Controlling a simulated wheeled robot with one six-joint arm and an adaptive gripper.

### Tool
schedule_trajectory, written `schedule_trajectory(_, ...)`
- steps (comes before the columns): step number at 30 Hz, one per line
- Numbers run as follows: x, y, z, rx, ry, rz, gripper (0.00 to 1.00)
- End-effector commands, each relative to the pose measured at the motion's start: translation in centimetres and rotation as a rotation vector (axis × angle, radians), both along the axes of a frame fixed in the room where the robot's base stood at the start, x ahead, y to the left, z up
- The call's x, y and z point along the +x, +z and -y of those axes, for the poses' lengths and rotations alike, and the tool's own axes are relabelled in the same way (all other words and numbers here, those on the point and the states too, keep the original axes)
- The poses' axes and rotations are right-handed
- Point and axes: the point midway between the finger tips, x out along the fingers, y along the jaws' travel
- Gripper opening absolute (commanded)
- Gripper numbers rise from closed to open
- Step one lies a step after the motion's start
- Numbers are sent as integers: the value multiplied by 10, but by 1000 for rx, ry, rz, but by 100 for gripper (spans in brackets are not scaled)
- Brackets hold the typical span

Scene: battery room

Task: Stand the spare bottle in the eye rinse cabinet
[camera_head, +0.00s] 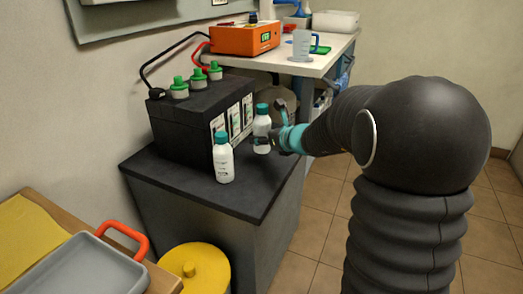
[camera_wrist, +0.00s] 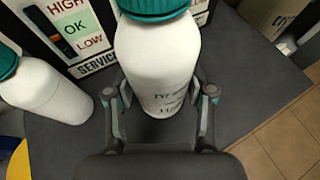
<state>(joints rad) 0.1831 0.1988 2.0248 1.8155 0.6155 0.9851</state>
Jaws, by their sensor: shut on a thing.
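Two white bottles with teal caps are by the black battery. My gripper (camera_wrist: 164,98) is shut on one bottle (camera_wrist: 158,55), with a finger on each side of its body. In the head view this held bottle (camera_head: 262,132) is upright at the right, near the bench's far edge; I cannot tell whether its base touches the bench. My gripper (camera_head: 274,136) reaches it from the right. The other bottle (camera_head: 223,160) stands free nearer the front; in the wrist view it (camera_wrist: 45,88) is at the left. Small print on the held bottle is unreadable. I cannot make out the eye rinse cabinet.
The black battery (camera_head: 185,128) with green caps fills the back of the dark bench (camera_head: 200,190). A white table (camera_head: 315,66) behind holds an orange device (camera_head: 245,39) and a jug (camera_head: 301,45). A grey tray (camera_head: 95,268) and yellow bin (camera_head: 195,270) are in front. Tiled floor is clear at right.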

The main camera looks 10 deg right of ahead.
Motion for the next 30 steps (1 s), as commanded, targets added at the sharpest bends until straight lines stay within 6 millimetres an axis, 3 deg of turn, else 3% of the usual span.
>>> schedule_trajectory(12, 2, -40, -5, 2, 1, -1, 0)
schedule_trajectory(26, 2, -46, -4, 0, 1, 2, 0)
schedule_trajectory(27, 2, -45, -4, 0, 1, 0, 64)
schedule_trajectory(29, 2, -45, -4, 0, 1, 0, 79)
schedule_trajectory(30, 2, -45, -4, 0, 1, 0, 79)
